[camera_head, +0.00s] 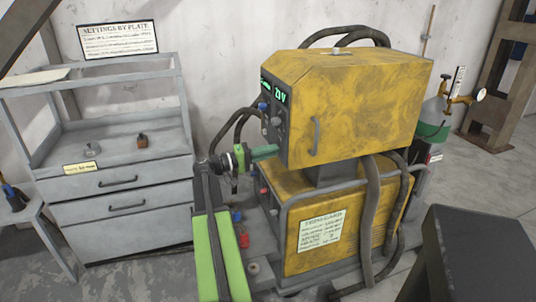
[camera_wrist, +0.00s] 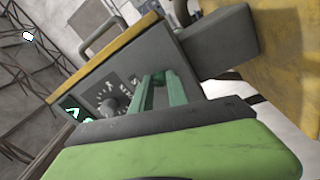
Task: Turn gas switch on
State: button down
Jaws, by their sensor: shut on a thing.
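The yellow welding unit (camera_head: 355,95) stands in the middle, with a dark grey front panel (camera_head: 275,110) facing left. The panel carries lit green displays and knobs. In the wrist view, a dial (camera_wrist: 108,107) with markings sits on the panel, left of my fingers. My gripper (camera_head: 278,150) reaches the lower part of the panel from the left. In the wrist view, its green fingers (camera_wrist: 172,76) point at the panel, shut on a small part there. That part, apparently the gas switch, is hidden by the fingers, so its position cannot be told.
A yellow power source (camera_head: 335,205) with cables is below the unit. A grey drawer cabinet (camera_head: 115,185) stands at left. A gas cylinder (camera_head: 433,118) with a gauge is behind at right. A dark block (camera_head: 480,255) is at front right.

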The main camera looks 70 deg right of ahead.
jog(key=shift+s+d+m, duration=0.1)
jog(key=shift+s+m, duration=0.05)
jog(key=shift+m, duration=0.55)
jog(key=c, duration=1.3)
grip_release()
jog(key=b+v, duration=0.1)
jog(key=v, duration=1.6)
jog(key=shift+w, duration=0.3)
jog(key=shift+f, duration=0.15)
